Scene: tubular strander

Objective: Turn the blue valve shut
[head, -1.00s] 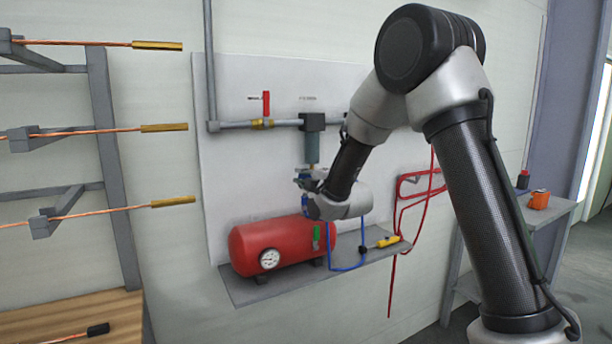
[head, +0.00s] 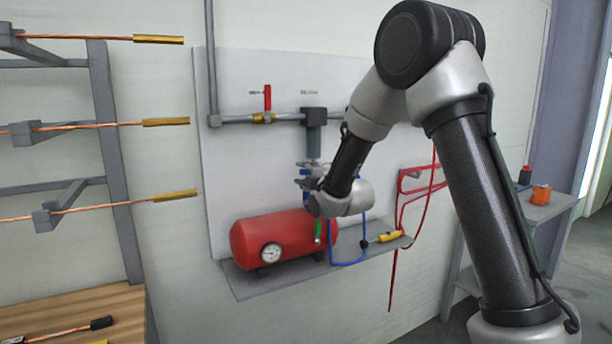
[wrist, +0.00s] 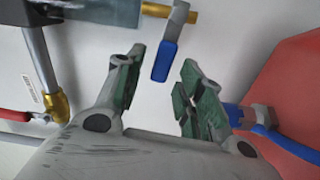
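The blue valve handle (wrist: 165,61) shows in the wrist view as a flat blue lever on a grey stem, beside a brass fitting (wrist: 155,10). My gripper (wrist: 161,60) is open, with one green-padded finger on each side of the handle and a visible gap to both. I cannot tell how deep the handle sits between the fingertips. In the head view my gripper (head: 308,178) is at the wall piping, just above the red tank. It and my wrist hide most of the blue valve there.
The red tank (head: 262,240) with a gauge sits on a shelf (head: 245,287). A red-handled valve (head: 267,97) is on the pipe above. A red hose (head: 400,225) hangs at right.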

